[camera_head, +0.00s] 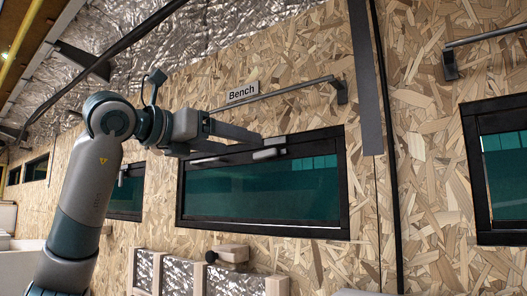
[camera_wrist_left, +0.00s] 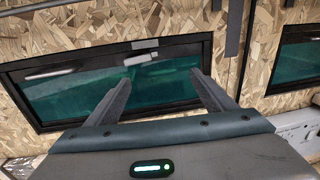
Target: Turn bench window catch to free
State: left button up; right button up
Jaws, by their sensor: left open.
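The bench window (camera_head: 345,228) is a black-framed pane with dark teal glass, set in a chipboard wall under a "Bench" label (camera_head: 243,92). Its catch (camera_head: 268,154) is a small light grey lever at the top of the frame, lying roughly along it; it also shows in the left wrist view (camera_wrist_left: 141,58). My left gripper (camera_head: 256,146) is at the top of the frame, its tips close to the catch in the head view. In the left wrist view its fingers (camera_wrist_left: 161,78) are wide apart and empty, with the catch beyond the gap, nearer the left finger. Contact cannot be told.
A dark rail (camera_head: 290,89) runs above the window. A dark vertical strip (camera_head: 366,80) stands to its right, with another window (camera_head: 505,160) beyond. Below are wood-framed foil panels (camera_head: 225,281) and a small beige block (camera_head: 232,253). Foil lining covers the upper left.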

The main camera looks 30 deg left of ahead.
aim_at(267, 155)
pick_arm(q)
jog(key=a, duration=0.1)
jog(key=s+a+r+n+y, duration=0.1)
jog(key=s+a+y, duration=0.1)
jog(key=a, duration=0.1)
jog(key=shift+r+n, duration=0.3)
jog(key=w+d+p, duration=0.1)
jog(key=w+p, duration=0.6)
jog(key=w, duration=1)
jog(key=shift+w+d, duration=0.15)
jog(key=shift+d, duration=0.05)
